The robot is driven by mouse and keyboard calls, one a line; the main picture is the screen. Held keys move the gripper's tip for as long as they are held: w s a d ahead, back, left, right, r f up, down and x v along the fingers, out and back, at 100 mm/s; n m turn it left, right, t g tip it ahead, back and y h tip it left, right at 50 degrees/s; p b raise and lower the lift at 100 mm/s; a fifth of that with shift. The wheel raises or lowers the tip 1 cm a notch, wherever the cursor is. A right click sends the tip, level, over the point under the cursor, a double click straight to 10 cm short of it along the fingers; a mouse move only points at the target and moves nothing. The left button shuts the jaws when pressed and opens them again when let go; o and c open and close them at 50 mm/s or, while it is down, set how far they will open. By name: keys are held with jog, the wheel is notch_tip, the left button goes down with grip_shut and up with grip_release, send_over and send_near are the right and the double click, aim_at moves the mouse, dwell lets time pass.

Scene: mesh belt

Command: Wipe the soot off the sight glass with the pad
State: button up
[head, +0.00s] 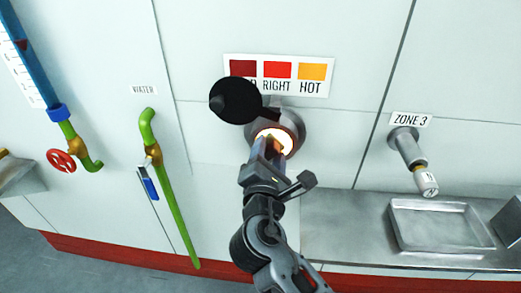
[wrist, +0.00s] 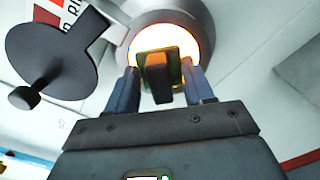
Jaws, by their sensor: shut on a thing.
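The sight glass (head: 287,139) glows white-orange inside a round metal collar on the wall, and it also shows in the wrist view (wrist: 199,41). My gripper (head: 269,149) is in front of it and covers part of it. In the wrist view my gripper (wrist: 163,84) is shut on the pad (wrist: 157,73), a small green block with an orange-brown handle. The pad is in front of the glowing glass; I cannot tell whether it touches. I cannot make out soot on the visible part of the glass.
A round black cover (head: 235,101) with a knob is swung aside, up and left of the glass, close to my gripper. A colour label (head: 313,71) is above. A steel shelf with a tray (head: 440,227) is at right, under a ZONE 3 fitting (head: 408,147). A green pipe (head: 170,185) is at left.

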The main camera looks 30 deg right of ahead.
aim_at(289, 145)
jog(key=shift+s+d+p, duration=0.4)
jog(key=shift+s+d, duration=0.2)
jog(key=shift+d, duration=0.3)
jog(key=shift+s+d+p, duration=0.4)
jog(key=shift+s+d, duration=0.15)
jog(key=shift+d, duration=0.35)
jog(key=shift+w+a, duration=0.7)
jog(key=shift+a, duration=0.25)
jog(key=shift+w+a, duration=0.65)
jog(key=shift+a, duration=0.25)
jog(key=shift+w+a, duration=0.7)
jog(key=shift+a, duration=0.25)
jog(key=shift+s, duration=0.1)
jog(key=shift+p+v, duration=0.35)
jog(key=shift+v, duration=2.65)
jog(key=v, duration=0.3)
jog(key=shift+p, duration=0.35)
